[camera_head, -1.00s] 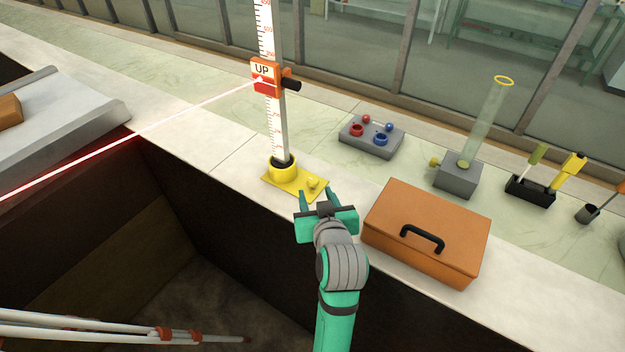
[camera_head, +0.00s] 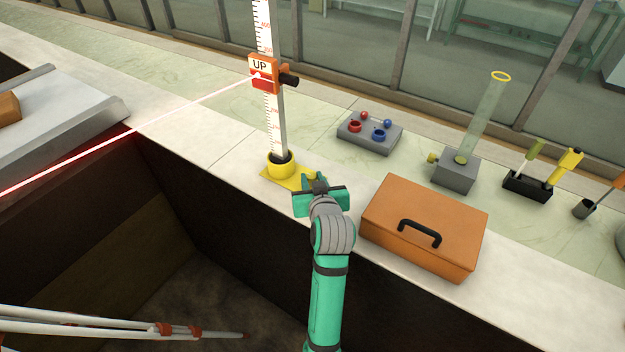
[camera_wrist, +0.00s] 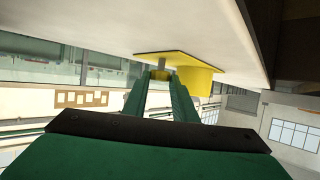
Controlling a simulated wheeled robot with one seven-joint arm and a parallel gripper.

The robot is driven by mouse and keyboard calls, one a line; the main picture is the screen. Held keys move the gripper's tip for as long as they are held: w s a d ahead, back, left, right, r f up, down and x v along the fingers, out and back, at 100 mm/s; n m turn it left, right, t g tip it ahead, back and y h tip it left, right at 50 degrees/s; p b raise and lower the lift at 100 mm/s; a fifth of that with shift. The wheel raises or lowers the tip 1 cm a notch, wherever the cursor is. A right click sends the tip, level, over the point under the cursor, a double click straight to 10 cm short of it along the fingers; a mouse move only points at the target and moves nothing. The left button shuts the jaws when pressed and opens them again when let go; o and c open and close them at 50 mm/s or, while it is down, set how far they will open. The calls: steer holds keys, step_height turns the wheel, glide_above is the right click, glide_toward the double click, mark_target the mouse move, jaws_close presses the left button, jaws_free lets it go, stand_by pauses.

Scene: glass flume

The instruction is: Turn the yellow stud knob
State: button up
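The yellow stud knob (camera_wrist: 160,74) sits on a yellow base plate (camera_head: 268,178) at the foot of an upright scale post. In the wrist view the plate (camera_wrist: 205,58) appears upside down, with a grey stem between it and the knob. A yellow round socket (camera_wrist: 192,80) stands beside the knob on the same plate. My gripper (camera_head: 313,179) is at the plate's right side and hides the knob in the head view. In the wrist view my gripper's green fingertips (camera_wrist: 161,77) lie on both sides of the knob, with no clear gap; it looks shut on it.
An orange case (camera_head: 425,225) with a black handle lies close to the right of my gripper. A grey box with red and blue knobs (camera_head: 370,133) stands behind. The scale post (camera_head: 274,120) with an orange slider (camera_head: 263,75) rises behind left. A dark pit lies in front.

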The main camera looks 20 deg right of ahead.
steer(key=c, duration=0.4)
steer(key=shift+a+m+h, duration=0.1)
steer(key=shift+m+h, duration=0.2)
